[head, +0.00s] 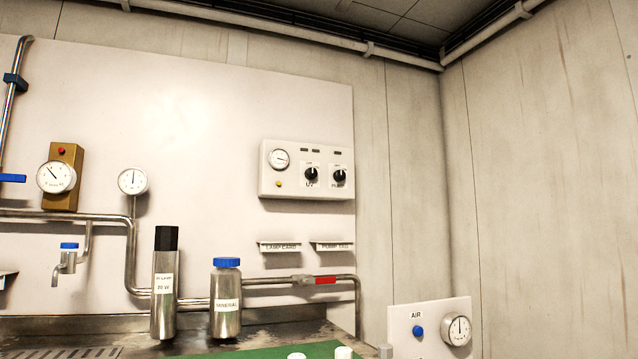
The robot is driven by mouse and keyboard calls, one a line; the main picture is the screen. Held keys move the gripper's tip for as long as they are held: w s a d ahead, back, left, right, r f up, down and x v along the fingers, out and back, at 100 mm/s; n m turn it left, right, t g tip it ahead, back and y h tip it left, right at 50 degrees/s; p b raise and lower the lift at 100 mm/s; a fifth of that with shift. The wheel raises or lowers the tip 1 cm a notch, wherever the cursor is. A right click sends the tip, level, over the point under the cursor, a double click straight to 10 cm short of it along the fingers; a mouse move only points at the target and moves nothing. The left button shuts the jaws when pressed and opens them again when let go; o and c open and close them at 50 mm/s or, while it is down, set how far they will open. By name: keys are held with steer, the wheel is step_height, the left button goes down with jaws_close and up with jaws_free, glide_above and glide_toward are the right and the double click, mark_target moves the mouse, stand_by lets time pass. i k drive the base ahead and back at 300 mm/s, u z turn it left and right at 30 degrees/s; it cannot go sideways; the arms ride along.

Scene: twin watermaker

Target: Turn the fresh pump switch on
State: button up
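A white control box (265,190) is mounted on the pale wall panel, right of the middle of the head view. It carries two black rotary knobs. The right knob (339,175) has a small label below it that seems to read PUMP; I take it as the pump switch. The left knob (311,174) is labelled UV. The exact direction in which each knob points is too small to tell. My gripper is not in view.
Below the box are holders marked LAMP CARD (280,246) and PUMP TAG (332,246), and a pipe with a red handle (325,280). Metal bottles, one a blue-capped MINERAL bottle (226,300), stand on the counter. An AIR panel (400,340) is lower right. The space before the box looks clear.

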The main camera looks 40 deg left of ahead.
mark_target(338, 175)
steer(key=u, duration=0.8)
steer(key=i, duration=0.8)
steer(key=u, duration=0.85)
